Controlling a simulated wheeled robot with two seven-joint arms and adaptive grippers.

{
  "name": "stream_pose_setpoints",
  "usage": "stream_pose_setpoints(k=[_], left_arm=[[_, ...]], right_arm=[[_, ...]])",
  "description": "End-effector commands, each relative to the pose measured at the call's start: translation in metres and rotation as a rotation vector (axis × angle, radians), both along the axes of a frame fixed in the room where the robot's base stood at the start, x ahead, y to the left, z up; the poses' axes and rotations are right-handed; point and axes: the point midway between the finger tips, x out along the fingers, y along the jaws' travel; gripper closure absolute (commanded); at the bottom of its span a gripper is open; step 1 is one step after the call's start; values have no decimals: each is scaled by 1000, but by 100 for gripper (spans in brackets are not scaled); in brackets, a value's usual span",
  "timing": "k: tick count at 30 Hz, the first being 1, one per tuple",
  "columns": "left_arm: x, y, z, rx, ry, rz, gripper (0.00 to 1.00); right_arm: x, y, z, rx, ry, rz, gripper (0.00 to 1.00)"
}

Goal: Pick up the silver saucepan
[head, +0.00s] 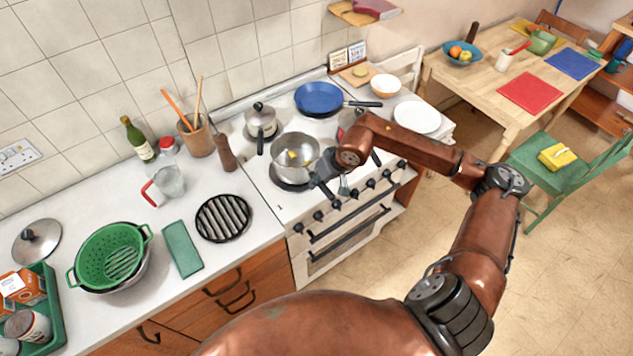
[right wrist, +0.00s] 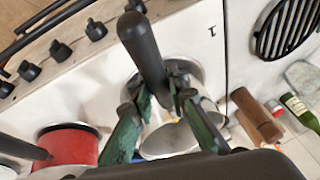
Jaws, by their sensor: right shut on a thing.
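My right gripper (head: 325,179) is at the pan's near right side. In the right wrist view its green fingers (right wrist: 165,92) are closed around the pan's black handle (right wrist: 141,45), and the pan's body (right wrist: 168,140) is partly hidden behind them. My left gripper is not in view.
A lidded pot (head: 261,122) stands behind the saucepan, and a blue frying pan (head: 318,98) stands at the back right. A red pot (right wrist: 68,145) is close by in the right wrist view. A black trivet (head: 223,218) and wooden pepper mill (head: 225,153) are to the left.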

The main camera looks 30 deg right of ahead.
Motion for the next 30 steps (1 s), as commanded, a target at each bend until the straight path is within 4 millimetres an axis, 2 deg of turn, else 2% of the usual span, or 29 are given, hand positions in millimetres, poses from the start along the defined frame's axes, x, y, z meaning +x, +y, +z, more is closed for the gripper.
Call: stream_pose_setpoints(k=[5, 10, 16, 24, 30], left_arm=[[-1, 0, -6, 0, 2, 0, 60], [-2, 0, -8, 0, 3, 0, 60], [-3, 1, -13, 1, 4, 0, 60], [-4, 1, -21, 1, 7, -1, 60], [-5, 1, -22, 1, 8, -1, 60]], right_arm=[[2, 0, 21, -2, -8, 2, 100], [-11, 14, 43, -2, -9, 4, 100], [-32, 39, 83, -2, -12, 7, 100], [-72, 83, 106, 0, -9, 7, 100], [-87, 100, 117, 1, -6, 3, 100]])
